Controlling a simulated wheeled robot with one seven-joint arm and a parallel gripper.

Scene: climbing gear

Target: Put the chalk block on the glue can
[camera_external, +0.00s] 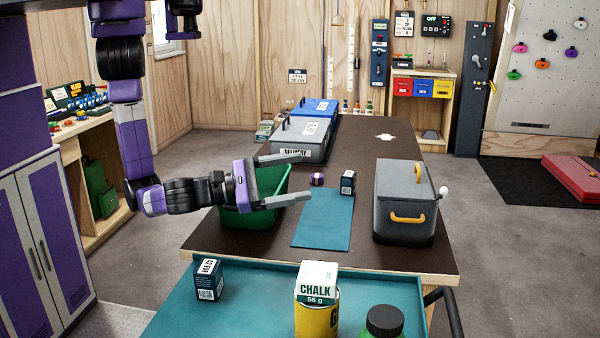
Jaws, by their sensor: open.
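The chalk block (317,281), white with a green band reading "CHALK 56 g", sits upright on top of the yellow glue can (317,320) at the bottom middle. The can's lower part is cut off by the picture edge. Its rim shows beside the block. My gripper (298,178) is open and empty, its fingers pointing right. It is well behind the can and apart from the block, at the green bin on the dark table.
The can stands on a teal tray top (255,290) with a dark small box (207,280) and a black-lidded green jar (385,321). The dark table (400,150) behind holds a green bin (262,215), teal mat (325,225), another small box (347,182) and grey case (404,205).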

